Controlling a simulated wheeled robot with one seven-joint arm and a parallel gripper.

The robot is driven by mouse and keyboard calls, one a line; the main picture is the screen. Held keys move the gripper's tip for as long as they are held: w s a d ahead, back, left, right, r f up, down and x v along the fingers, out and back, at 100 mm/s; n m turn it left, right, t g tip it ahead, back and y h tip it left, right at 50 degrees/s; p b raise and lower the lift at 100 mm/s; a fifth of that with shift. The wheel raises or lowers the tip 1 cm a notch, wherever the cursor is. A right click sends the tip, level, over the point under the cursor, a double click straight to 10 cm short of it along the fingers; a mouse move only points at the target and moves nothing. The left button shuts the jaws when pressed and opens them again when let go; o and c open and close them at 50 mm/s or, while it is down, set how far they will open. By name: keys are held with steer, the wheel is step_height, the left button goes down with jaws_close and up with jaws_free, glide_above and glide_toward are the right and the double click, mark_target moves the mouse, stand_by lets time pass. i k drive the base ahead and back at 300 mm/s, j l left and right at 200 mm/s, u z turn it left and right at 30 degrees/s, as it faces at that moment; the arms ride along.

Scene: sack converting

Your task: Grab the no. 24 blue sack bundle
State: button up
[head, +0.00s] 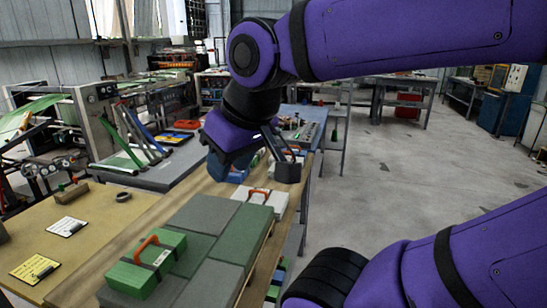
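A blue bundle (228,173) lies on the wooden bench, partly hidden behind my gripper; I cannot read a number on it. My gripper (268,163) is above the bench, at the right side of the blue bundle in the picture. One dark finger shows clearly; the other is hard to make out, so I cannot tell its opening or whether it touches the bundle. A white bundle (268,202) with a red handle lies nearer. A green bundle (140,272) with an orange handle, dark strap and white label lies nearer still, on grey-green blocks.
The grey-green blocks (205,218) cover much of the near bench. A tan table (95,218) at left holds yellow and white clipboards and a tape roll (123,197). Open concrete floor (400,180) lies to the right.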

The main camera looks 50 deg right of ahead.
mark_target(299, 153)
steer(key=k+l, duration=0.1)
steer(key=l, duration=0.35)
steer(key=k+l+u, duration=0.1)
steer(key=l, duration=0.4)
steer(key=k+l+u, duration=0.1)
steer(key=l, duration=0.35)
steer(key=k+l, duration=0.1)
steer(key=l, duration=0.35)
steer(key=i+l+u, duration=0.15)
steer(key=l, duration=1.05)
steer(key=i+l+u, duration=0.15)
steer(key=l, duration=1)
steer(key=l+u, duration=0.2)
steer(key=l, duration=1)
steer(key=i, duration=0.05)
